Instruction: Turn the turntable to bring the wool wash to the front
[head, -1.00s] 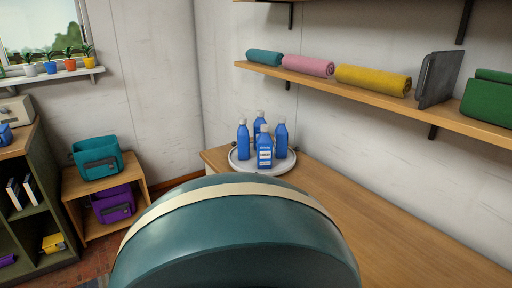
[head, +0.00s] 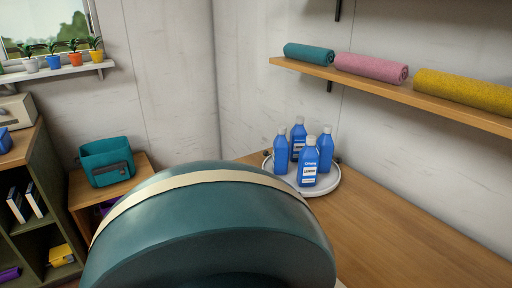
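A round white turntable (head: 328,188) sits near the far left end of the wooden counter. Several blue bottles with pale caps stand upright on it. The front bottle (head: 308,170) shows a white label with print too small to read. A bottle behind it (head: 298,138) also shows part of a label. The left bottle (head: 280,153) and the right bottle (head: 326,150) show plain blue sides. I cannot tell which bottle is the wool wash. Neither of my grippers is in view.
A large teal rounded object with a cream band (head: 210,225) fills the lower middle, hiding the counter's near left part. The wooden counter (head: 400,235) is clear right of the turntable. A wall shelf (head: 390,86) with rolled towels hangs above. A low shelf with a teal bin (head: 106,163) stands left.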

